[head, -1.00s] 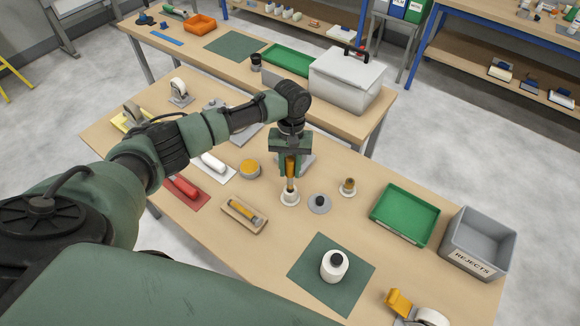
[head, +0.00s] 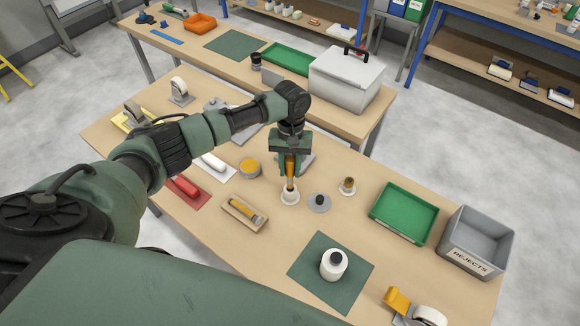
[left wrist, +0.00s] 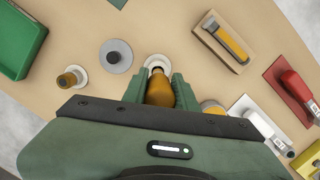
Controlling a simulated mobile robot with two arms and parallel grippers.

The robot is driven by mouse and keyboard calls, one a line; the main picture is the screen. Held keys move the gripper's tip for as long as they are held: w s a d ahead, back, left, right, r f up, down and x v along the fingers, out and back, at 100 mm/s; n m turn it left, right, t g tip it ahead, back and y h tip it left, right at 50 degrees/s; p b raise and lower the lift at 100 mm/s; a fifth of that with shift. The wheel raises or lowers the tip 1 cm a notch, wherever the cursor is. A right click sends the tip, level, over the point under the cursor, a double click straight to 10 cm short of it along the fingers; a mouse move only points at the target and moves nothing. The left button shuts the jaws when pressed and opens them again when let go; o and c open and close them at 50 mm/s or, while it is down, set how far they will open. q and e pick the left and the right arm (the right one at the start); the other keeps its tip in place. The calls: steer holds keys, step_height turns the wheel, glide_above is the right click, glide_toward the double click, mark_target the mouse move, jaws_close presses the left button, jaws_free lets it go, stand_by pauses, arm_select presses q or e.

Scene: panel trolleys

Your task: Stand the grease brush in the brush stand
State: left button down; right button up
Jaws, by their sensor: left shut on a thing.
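The grease brush has an orange-brown handle (head: 290,183). My left gripper (head: 290,172) is shut on it and holds it about upright. The brush stand (head: 289,199) is a small white round piece on the near table, directly below the gripper. The brush's lower end meets the stand in the head view; I cannot tell how deep it sits or whether it rests there. In the left wrist view, the handle (left wrist: 159,92) is between the fingers (left wrist: 160,86), and the stand's rim (left wrist: 157,62) shows just beyond it. My right gripper is not seen.
A grey disc with a black knob (head: 319,203) and a small orange-topped piece on a white base (head: 348,187) stand close right. A wooden holder with a yellow tool (head: 243,213) lies front left. A yellow-topped tin (head: 250,167) stands left. A green tray (head: 404,213) is further right.

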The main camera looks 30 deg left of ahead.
mark_target(290, 184)
arm_select(q)
steer(key=shift+r, duration=0.1)
stand_by(0.3)
steer(key=shift+p, duration=0.45)
steer(key=shift+f+b, duration=1.45)
steer(key=shift+f, duration=1.65)
steer(key=c, duration=1)
jaws_free()
steer(key=shift+c, duration=0.2)
steer(key=r, duration=0.2)
steer(key=r+b, duration=0.1)
steer(key=r, duration=0.2)
steer(key=w+r+b, duration=0.1)
steer(key=r, duration=0.1)
steer(key=shift+a+r, duration=0.25)
steer(key=shift+r, duration=0.15)
steer(key=shift+f, duration=0.1)
